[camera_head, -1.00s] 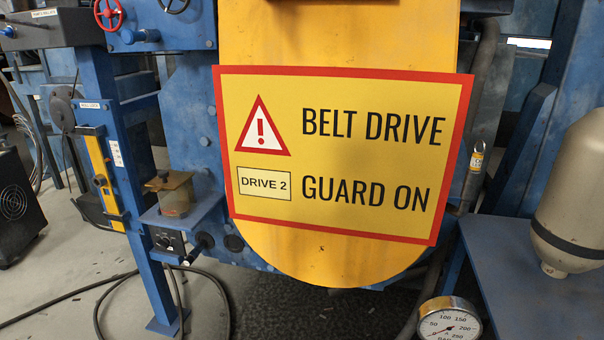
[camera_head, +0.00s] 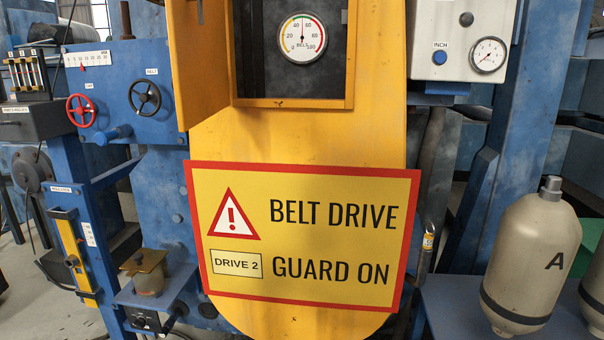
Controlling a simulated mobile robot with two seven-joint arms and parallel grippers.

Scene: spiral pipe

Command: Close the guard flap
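The guard flap (camera_head: 203,62) is a yellow panel at the top, left of centre. It stands swung open to the left of a rectangular opening in the yellow belt guard (camera_head: 300,140). Inside the dark opening a round belt gauge (camera_head: 302,36) shows. The opening's yellow frame (camera_head: 349,60) is visible on its right and lower sides; its top is cut off by the picture edge. Neither of my grippers shows in the head view.
A warning sign (camera_head: 303,237) is on the guard below the opening. Left are a red handwheel (camera_head: 81,110), a black handwheel (camera_head: 145,97) and a blue handle (camera_head: 113,134). Right are a white box with a blue button (camera_head: 439,57) and a beige cylinder (camera_head: 532,260) on a blue surface.

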